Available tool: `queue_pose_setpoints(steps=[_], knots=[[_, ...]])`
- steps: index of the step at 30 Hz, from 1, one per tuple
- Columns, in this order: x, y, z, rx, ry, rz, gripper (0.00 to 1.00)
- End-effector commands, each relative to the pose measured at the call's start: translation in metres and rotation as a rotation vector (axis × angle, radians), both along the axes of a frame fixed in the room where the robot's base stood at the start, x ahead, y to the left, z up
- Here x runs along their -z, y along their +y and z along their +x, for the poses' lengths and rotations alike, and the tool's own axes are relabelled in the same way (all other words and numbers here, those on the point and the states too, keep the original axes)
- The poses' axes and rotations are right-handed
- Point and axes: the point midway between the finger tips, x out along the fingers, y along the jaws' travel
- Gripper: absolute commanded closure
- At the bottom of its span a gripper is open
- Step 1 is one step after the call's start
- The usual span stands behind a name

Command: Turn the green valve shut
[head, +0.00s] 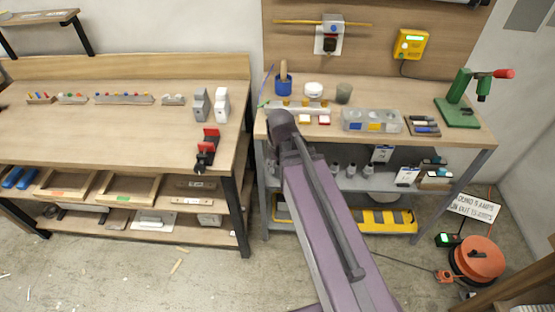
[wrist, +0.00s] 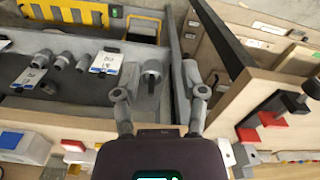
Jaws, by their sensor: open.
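I cannot make out a green valve for certain in either view. In the head view a small green piece (head: 263,104) shows at the left edge of the right-hand bench, beside a white block with yellow knobs (head: 303,106). It is too small to identify, and my arm covers part of the bench near it. In the wrist view my gripper (wrist: 160,90) is open, its two fingers spread wide with nothing between them. Beyond the fingers are the lower shelf and a grey fitting (wrist: 152,74). My gripper's fingers cannot be made out in the head view.
A green press (head: 460,112) with a red handle stands at the bench's right end. A blue cup (head: 283,86), a clear organiser (head: 371,121) and a tool tray (head: 422,126) share the top. A red clamp (head: 207,150) sits on the left bench's edge. An orange reel (head: 479,258) stands on the floor.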

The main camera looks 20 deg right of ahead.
Motion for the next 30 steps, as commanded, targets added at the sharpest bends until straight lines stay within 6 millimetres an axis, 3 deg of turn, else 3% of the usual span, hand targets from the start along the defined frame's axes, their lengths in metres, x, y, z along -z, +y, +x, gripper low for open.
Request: queue_pose_setpoints(steps=[7,30], knots=[[0.012,-0.001,-0.018,-0.062,0.000,0.000,0.46],[0.012,-0.001,-0.025,-0.090,0.000,0.000,0.46]])
